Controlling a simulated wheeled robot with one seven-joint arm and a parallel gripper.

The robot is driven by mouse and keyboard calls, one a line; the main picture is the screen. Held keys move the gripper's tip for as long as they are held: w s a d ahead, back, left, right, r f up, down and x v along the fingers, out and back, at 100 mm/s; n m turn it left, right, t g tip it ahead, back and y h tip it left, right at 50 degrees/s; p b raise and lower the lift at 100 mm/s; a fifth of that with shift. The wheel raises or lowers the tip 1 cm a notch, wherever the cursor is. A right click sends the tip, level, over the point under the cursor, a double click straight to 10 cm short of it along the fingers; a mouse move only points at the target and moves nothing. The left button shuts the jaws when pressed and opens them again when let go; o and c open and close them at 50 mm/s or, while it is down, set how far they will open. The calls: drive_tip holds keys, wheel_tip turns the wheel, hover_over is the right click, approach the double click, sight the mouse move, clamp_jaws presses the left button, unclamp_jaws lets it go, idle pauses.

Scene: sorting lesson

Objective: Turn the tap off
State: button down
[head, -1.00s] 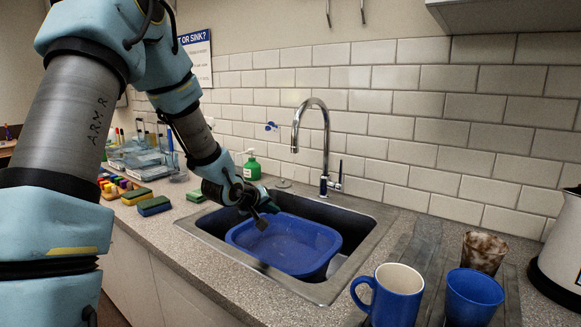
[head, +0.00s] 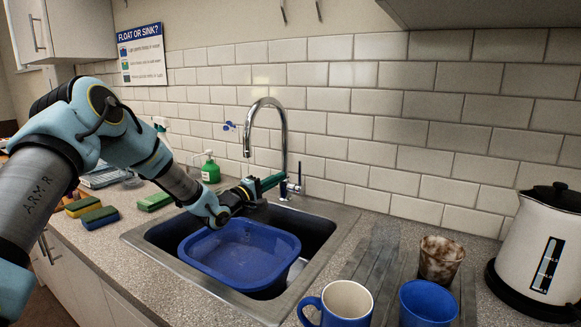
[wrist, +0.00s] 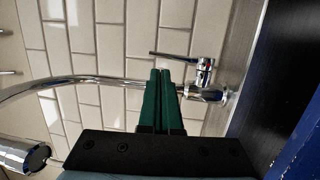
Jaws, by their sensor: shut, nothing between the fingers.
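The chrome tap (head: 284,140) rises behind the sink with its spout arched over a blue basin (head: 240,252). I make out no clear stream below the spout. Its lever handle (head: 293,187) sits low on the tap's body; in the wrist view the thin lever (wrist: 176,57) sticks out sideways from the tap's body (wrist: 204,72). My gripper (head: 281,177) is at the tap's base, just left of the upright. In the wrist view my gripper's green fingers (wrist: 160,72) are together and empty, their tips close to the lever's free end. I cannot tell whether they touch it.
The sink rim (head: 335,222) surrounds the basin. A green soap bottle (head: 210,170) and sponges (head: 100,217) stand to the left. A blue mug (head: 340,303), a blue cup (head: 427,302), a brown-stained cup (head: 440,262) and a kettle (head: 540,255) stand to the right.

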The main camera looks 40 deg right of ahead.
drive_tip(key=d+p, duration=0.2)
drive_tip(key=d, duration=0.4)
drive_tip(key=shift+d+r, duration=0.3)
drive_tip(key=shift+r, duration=0.05)
drive_tip(key=shift+w, duration=0.1)
